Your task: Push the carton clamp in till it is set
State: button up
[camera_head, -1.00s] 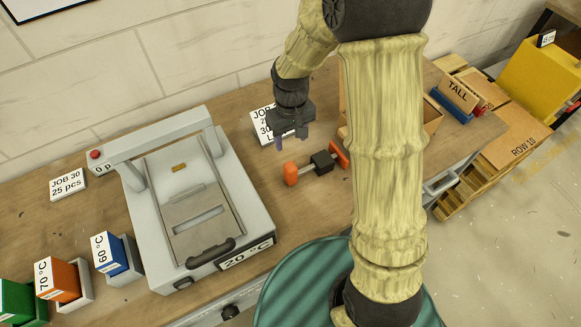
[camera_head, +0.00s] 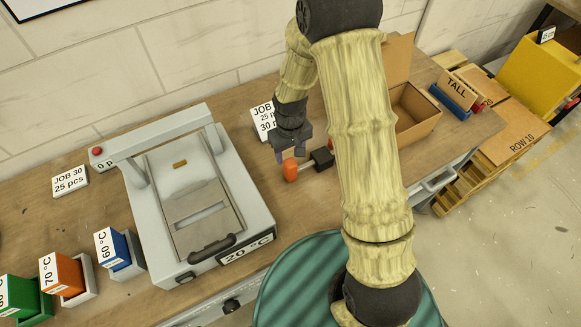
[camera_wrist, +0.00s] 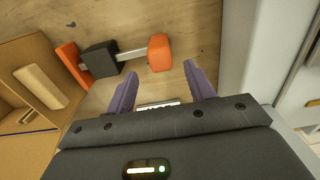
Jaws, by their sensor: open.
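The carton clamp (camera_head: 322,160) lies on the wooden bench, a black block on a metal bar with orange ends. One orange end is at its left; my arm hides most of the other. In the wrist view the whole clamp (camera_wrist: 100,59) shows, its near orange end just beyond the fingertips. My gripper (camera_head: 291,155) is at that left orange end, pointing down. In the wrist view its two purple fingers (camera_wrist: 160,80) stand apart with nothing between them. Whether a finger touches the clamp, I cannot tell. The open cardboard carton (camera_head: 418,122) stands to the right, partly behind my arm.
A grey press (camera_head: 247,200) with a raised frame stands left of the clamp. A JOB card (camera_head: 262,116) stands just behind my gripper. Colored bins with temperature cards (camera_head: 65,280) stand at the left. The bench in front of the clamp is bare.

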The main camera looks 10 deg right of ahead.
notch_tip(320, 180, down, 10)
jog(key=shift+r+p, duration=0.25)
jog(key=shift+p, duration=0.65)
grip_shut()
